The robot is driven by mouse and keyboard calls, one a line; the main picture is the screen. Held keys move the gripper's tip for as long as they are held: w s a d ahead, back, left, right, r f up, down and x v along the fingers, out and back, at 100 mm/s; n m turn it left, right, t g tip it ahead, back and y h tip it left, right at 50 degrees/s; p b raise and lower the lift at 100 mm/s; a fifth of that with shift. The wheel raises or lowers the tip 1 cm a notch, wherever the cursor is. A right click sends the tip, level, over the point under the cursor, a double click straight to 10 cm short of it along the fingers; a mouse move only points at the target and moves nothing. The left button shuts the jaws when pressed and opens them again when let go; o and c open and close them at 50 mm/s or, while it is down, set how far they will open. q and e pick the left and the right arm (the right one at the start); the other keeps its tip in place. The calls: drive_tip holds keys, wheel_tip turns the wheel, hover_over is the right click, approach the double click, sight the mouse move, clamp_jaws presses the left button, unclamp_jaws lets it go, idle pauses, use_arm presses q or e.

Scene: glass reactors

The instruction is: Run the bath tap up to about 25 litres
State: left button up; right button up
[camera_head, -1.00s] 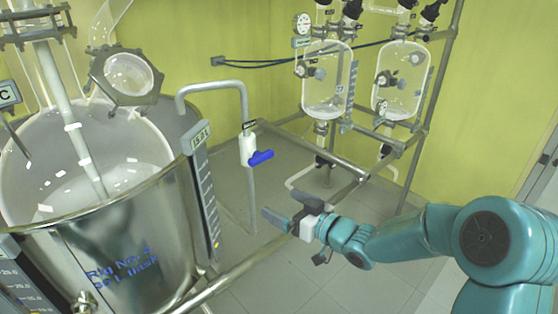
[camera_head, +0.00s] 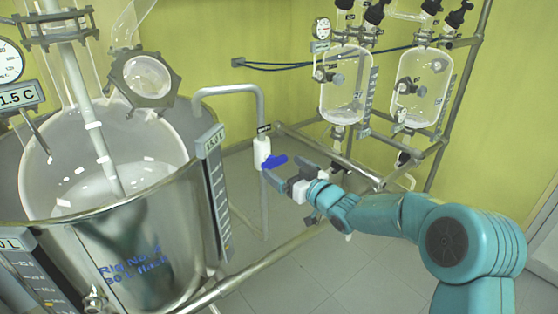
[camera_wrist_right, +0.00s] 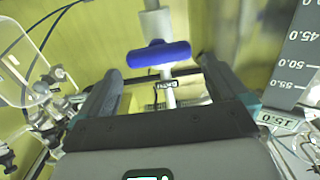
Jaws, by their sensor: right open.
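The bath tap is a white valve body (camera_head: 262,150) on a grey bent pipe, with a blue bar handle (camera_head: 274,162) sticking out to the right. My right gripper (camera_head: 290,172) is open, just right of and below the handle. I cannot tell whether the tips reach past it. A level scale (camera_head: 216,195) on the bath has a display (camera_head: 212,141) that seems to read 15.0 L. My left gripper is not in view.
The steel bath vessel (camera_head: 150,235) with a glass flask (camera_head: 100,165) in it fills the left. Two glass vessels (camera_head: 345,85) hang on a pipe frame (camera_head: 455,85) at the back right. A horizontal rail (camera_head: 265,265) runs low across the front.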

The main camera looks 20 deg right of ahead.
sight(277, 163)
drive_tip(key=shift+x, duration=1.85)
drive_tip(key=shift+d, duration=0.1)
drive_tip(key=c, duration=0.8)
